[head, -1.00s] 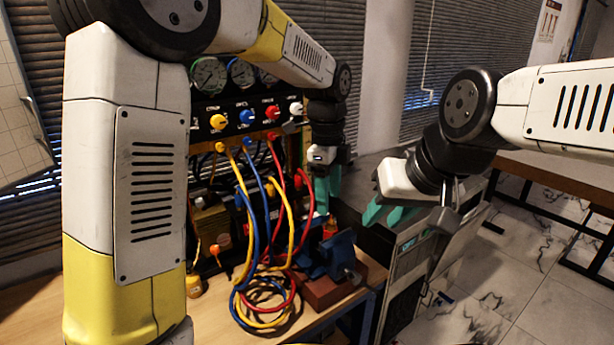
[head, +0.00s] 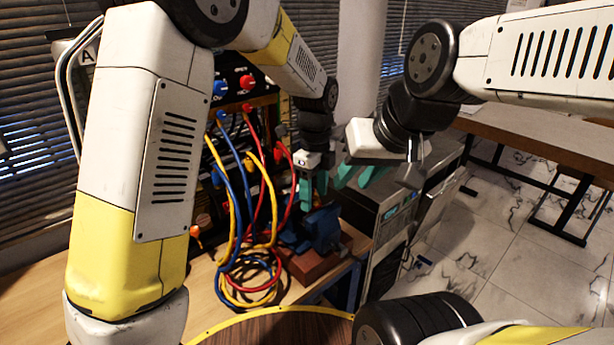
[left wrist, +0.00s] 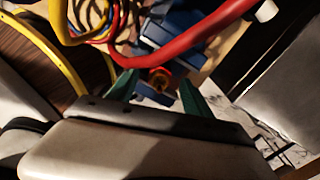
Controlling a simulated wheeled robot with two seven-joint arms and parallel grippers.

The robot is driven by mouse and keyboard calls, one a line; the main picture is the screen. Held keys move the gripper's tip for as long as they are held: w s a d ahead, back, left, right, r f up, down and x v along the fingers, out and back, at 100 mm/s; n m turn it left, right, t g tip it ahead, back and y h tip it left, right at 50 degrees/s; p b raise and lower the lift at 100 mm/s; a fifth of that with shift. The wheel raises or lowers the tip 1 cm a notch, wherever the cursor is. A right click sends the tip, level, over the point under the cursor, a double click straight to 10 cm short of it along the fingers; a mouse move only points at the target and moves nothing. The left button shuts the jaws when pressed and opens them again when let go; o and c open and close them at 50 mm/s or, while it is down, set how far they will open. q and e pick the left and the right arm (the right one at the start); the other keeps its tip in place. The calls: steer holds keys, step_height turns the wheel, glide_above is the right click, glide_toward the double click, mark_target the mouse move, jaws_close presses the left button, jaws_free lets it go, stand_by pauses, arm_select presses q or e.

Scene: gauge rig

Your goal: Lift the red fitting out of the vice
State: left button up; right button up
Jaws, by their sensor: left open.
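The red fitting (left wrist: 160,80) shows in the left wrist view as a small red and brass piece in the blue vice (left wrist: 182,40). In the head view the blue vice (head: 316,230) sits on a red-brown block, and I cannot make the fitting out behind my fingers. My left gripper (head: 313,190) is open just above the vice. In the left wrist view its teal fingers (left wrist: 158,92) stand on either side of the fitting with gaps; contact is not clear. My right gripper (head: 358,178) is open and empty, to the right of the left one.
A red hose (left wrist: 195,40) crosses close above the vice in the left wrist view. Looped yellow, blue and red hoses (head: 245,285) hang left of the vice from the gauge panel (head: 235,90). A grey cabinet (head: 385,225) stands to the right.

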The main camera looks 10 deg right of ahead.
arm_select(q)
jaws_close()
steer(key=c, duration=0.6)
jaws_free()
jaws_close()
steer(key=shift+w+a+r, duration=0.15)
steer(key=shift+w+a, duration=0.1)
steer(key=shift+w, duration=0.05)
steer(key=shift+r, duration=0.1)
step_height(320, 180, up, 8)
stand_by(1.7)
steer(key=shift+r, duration=0.15)
